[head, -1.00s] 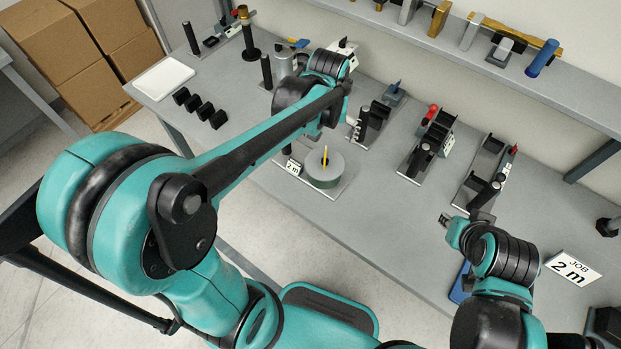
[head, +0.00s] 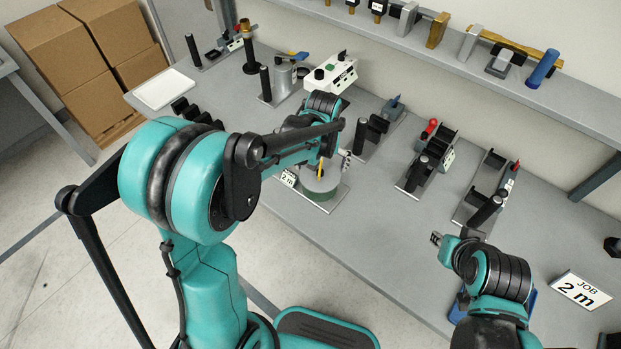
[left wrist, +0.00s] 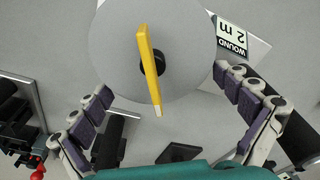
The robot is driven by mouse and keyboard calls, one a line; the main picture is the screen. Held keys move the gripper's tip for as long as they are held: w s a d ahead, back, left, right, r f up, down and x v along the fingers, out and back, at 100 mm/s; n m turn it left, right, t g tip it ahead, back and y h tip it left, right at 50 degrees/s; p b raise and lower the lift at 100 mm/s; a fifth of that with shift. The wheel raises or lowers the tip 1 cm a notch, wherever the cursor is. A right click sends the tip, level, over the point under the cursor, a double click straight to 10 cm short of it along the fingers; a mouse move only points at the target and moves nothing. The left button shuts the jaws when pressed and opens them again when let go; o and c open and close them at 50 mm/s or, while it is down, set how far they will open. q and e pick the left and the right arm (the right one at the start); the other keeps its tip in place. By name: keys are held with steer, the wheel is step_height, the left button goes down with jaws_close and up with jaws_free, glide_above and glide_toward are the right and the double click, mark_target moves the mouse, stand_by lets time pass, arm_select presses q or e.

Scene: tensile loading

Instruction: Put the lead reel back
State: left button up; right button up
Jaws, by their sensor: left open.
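The lead reel (head: 331,186) stands on a plate near the front edge of the bench, with a grey round top and a green lower part. In the left wrist view the reel's grey disc (left wrist: 110,45) fills the top middle, with a yellow bar (left wrist: 150,72) across its black hub. My left gripper (left wrist: 163,84) is open, its two fingers spread either side of the disc's near part, with nothing between them gripped. In the head view my left wrist hides part of the reel. My right gripper (head: 437,239) hangs over the front right of the bench; its jaw state is unclear.
A "2 m WOUND" card (left wrist: 232,40) lies beside the reel. Stands with black posts (head: 425,168) are behind and to the right. A white box with knobs (head: 333,74) is behind my left wrist. A "JOB 2 m" card (head: 581,291) is at right.

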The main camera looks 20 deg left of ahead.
arm_select(q)
steer(key=shift+s+r, duration=0.1)
steer(key=shift+r, duration=0.05)
steer(key=c, duration=1.6)
